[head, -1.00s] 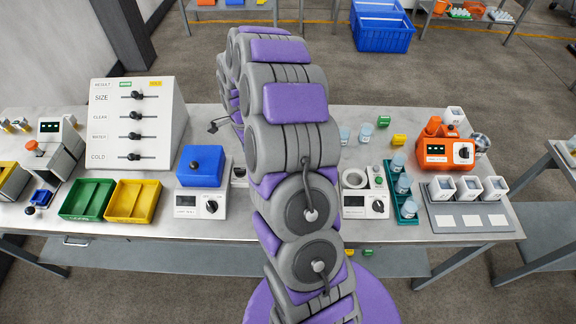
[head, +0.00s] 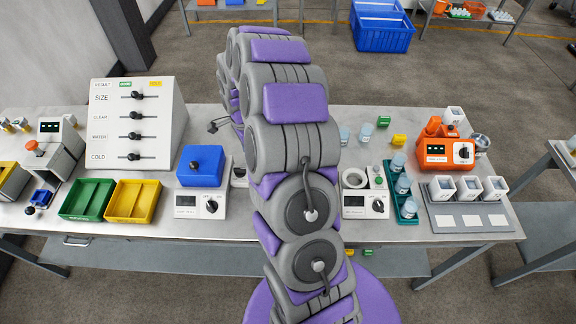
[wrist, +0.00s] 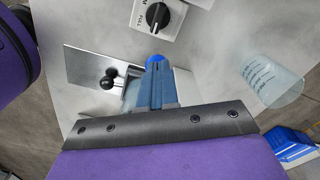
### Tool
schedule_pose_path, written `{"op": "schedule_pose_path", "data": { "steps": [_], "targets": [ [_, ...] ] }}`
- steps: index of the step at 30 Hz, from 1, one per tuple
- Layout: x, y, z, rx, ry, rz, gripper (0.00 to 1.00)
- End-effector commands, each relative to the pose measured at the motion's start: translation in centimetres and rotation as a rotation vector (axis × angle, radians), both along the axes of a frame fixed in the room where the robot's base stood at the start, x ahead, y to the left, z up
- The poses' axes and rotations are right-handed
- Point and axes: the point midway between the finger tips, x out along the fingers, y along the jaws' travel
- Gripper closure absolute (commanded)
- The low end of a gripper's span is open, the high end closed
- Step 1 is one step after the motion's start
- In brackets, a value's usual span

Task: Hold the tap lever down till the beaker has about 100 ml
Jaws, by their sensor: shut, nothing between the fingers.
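In the wrist view my gripper (wrist: 155,68) is shut and empty, its blue fingers together and pointing at the bench. A small lever with black ball ends (wrist: 108,80) stands just left of the fingers, beside a grey metal plate. I cannot tell whether the fingers touch it. A clear bluish beaker (wrist: 272,82) with printed graduation marks is to the right, apart from the fingers. Its liquid level cannot be read. In the head view my arm hides the gripper and the beaker. A dark lever-like piece (head: 216,125) shows at the arm's left edge.
A white box with a black dial (wrist: 158,15) is beyond the fingertips. In the head view a blue-topped device (head: 201,166) stands left of my arm. A white instrument (head: 365,205) and a green rack of jars (head: 408,208) are to the right. Yellow (head: 132,202) and green trays are further left.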

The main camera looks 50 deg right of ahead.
Motion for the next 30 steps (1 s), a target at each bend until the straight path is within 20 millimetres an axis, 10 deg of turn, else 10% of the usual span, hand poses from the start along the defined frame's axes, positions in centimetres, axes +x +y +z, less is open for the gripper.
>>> {"op": "schedule_pose_path", "data": {
  "steps": [11, 30],
  "targets": [
    [0.0, 0.0, 0.8, -0.002, -0.002, 0.0, 1.0],
    [0.1, -0.1, 9.0, -0.002, -0.002, -0.001, 1.0]
  ]
}}
